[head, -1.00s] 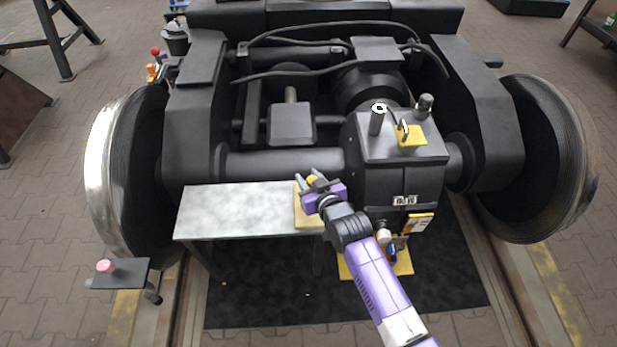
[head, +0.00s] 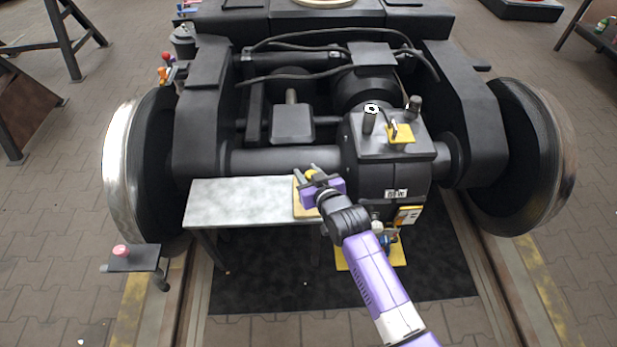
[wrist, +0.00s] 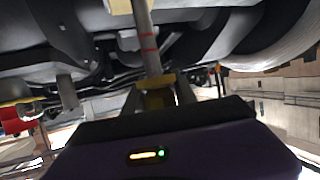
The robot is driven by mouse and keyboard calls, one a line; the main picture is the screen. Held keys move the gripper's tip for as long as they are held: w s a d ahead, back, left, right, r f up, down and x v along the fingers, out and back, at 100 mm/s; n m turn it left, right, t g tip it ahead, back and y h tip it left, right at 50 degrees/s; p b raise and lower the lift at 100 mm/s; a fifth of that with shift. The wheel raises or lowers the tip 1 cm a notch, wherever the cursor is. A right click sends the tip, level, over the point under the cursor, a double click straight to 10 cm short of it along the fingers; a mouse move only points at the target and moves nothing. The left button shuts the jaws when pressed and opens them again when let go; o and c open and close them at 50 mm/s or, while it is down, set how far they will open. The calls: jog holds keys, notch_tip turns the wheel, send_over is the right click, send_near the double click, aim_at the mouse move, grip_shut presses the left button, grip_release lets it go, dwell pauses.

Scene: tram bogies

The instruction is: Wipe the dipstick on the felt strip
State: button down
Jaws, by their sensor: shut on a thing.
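My gripper (head: 308,174) is shut on the dipstick, at the right end of the grey bench. In the wrist view, the dipstick (wrist: 147,42) is a thin grey rod with red bands, and its yellow grip sits between my fingers (wrist: 157,97). The rod runs up and out of the picture, so its far end is hidden. The tan felt strip (head: 303,207) lies on the bench's right end, beneath and beside my gripper. A pale block edge (wrist: 122,5) shows beside the rod at the top of the wrist view. I cannot tell whether the rod touches the felt.
The bench top (head: 240,203) is bare left of the felt. The dark gearbox (head: 390,165) stands close to the right, with a yellow tag (head: 401,133) on top. The axle and frame are behind. A small stand with a pink knob (head: 121,250) is at front left.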

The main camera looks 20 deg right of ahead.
jog(key=shift+r, duration=0.75)
notch_tip(320, 180, up, 8)
jog(key=p, duration=0.7)
